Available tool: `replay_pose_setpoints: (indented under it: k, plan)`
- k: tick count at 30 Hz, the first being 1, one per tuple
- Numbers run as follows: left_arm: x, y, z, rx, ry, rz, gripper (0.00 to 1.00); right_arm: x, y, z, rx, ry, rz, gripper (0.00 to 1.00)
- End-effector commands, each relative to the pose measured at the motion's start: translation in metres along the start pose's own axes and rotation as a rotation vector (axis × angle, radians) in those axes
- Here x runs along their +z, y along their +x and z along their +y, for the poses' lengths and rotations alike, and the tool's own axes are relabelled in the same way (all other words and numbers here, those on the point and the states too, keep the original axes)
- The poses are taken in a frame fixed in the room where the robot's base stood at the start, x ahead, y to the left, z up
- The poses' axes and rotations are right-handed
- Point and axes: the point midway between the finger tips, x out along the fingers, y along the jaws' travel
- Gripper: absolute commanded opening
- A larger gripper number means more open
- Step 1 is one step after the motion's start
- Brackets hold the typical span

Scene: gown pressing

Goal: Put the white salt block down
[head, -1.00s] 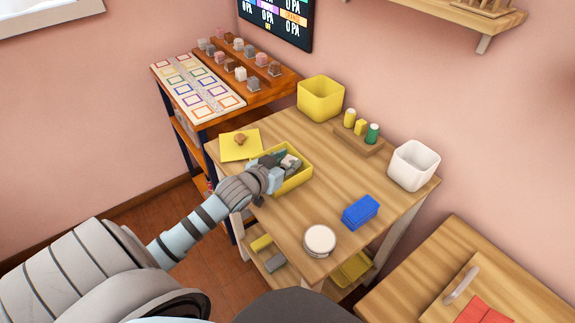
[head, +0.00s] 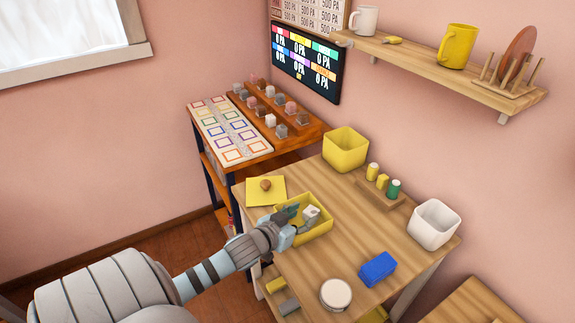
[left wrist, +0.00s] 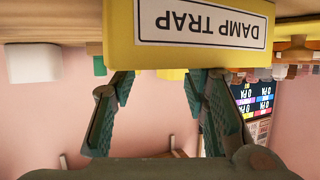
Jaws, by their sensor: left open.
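The white salt block (head: 312,211) shows in the head view at the yellow box (head: 327,231) on the wooden table, at the fingertips of my left gripper (head: 302,216). It seems to be inside the box, but I cannot tell whether it touches the bottom. The left gripper is open, with its fingers spread at the box. In the left wrist view, which is upside down, the open left gripper (left wrist: 158,82) has nothing visible between its fingers. The yellow box (left wrist: 120,55) there bears a "DAMP TRAP" label and hides the block. My right gripper is not in view.
A yellow paper (head: 265,190) with a small brown lump lies behind the box. A taller yellow bin (head: 345,150), shaker rack (head: 380,188), white bin (head: 434,224), blue block (head: 378,269) and round white-topped tin (head: 336,294) stand around. The table's middle is clear.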

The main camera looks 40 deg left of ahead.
Motion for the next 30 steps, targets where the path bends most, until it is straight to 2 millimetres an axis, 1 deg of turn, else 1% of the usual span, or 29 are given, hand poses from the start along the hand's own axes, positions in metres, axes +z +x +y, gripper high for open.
replay_pose_setpoints:
  k: [1, 3, 6, 10, 12, 16, 30]
  plan:
    - [-0.009, -0.013, 0.0, 0.0, 0.001, -0.005, 0.41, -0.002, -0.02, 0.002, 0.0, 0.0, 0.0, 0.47]
    - [-0.009, -0.026, 0.0, 0.001, 0.0, -0.004, 0.41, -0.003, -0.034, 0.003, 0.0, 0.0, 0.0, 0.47]
    - [-0.009, -0.043, 0.0, 0.001, 0.0, -0.004, 0.41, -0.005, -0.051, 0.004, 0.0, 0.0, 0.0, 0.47]
    - [-0.007, -0.062, 0.0, 0.0, 0.001, -0.002, 0.41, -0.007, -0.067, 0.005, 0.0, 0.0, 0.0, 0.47]
    - [-0.006, -0.069, 0.0, 0.0, 0.001, -0.002, 0.41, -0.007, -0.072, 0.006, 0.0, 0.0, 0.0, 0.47]
    - [-0.003, -0.074, 0.001, 0.003, -0.001, 0.0, 0.41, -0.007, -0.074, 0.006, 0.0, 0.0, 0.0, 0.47]
    - [-0.001, -0.074, 0.0, 0.002, 0.0, 0.0, 0.41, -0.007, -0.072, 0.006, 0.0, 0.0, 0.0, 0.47]
